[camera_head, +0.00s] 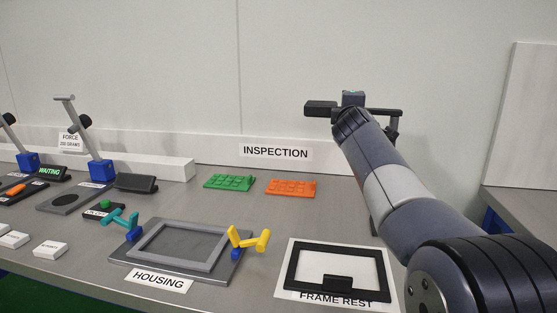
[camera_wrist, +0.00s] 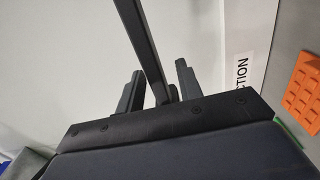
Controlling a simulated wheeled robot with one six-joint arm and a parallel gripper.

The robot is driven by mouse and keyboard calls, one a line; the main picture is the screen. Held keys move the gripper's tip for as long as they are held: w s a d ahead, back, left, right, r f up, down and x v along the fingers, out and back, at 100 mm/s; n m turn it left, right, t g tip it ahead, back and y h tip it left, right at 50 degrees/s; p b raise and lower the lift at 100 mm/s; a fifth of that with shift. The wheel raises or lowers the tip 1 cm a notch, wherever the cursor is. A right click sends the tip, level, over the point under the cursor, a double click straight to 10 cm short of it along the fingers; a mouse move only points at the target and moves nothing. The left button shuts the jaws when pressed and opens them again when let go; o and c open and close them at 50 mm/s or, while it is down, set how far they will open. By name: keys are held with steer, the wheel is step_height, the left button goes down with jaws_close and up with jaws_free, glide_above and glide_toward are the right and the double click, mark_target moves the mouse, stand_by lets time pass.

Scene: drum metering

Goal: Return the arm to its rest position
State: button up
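My arm rises from the lower right of the head view and reaches away over the bench, its end in front of the wall. My gripper (camera_wrist: 159,70) shows in the wrist view with its two dark fingers apart. A dark bar (camera_wrist: 140,35) shows in the gap between them; I cannot tell whether it touches either finger. In the head view the fingers are hidden behind the wrist.
A black fixture with a box-shaped head (camera_head: 320,107) stands close by my wrist. Below lie a black frame (camera_head: 291,267) on the FRAME REST sheet, green (camera_head: 229,182) and orange (camera_head: 291,188) trays, and the housing fixture (camera_head: 130,250) with teal and yellow clamps.

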steer(key=s+n+y+p, duration=0.1)
steer(key=n+y+p, duration=0.1)
steer(key=p, duration=0.3)
steer(key=s+n+y+p, duration=0.2)
steer(key=y+p, duration=0.2)
steer(key=p, duration=0.2)
steer(key=s+n+y+p, duration=0.1)
steer(key=s+y+p, duration=0.1)
steer(key=p, duration=0.4)
steer(key=shift+s+d+r+n+y, duration=0.1)
steer(key=shift+s+d+n+y, duration=0.15)
steer(key=shift+n+y, duration=0.2)
steer(key=shift+s+g+p, duration=0.1)
steer(key=shift+g+p, duration=0.2)
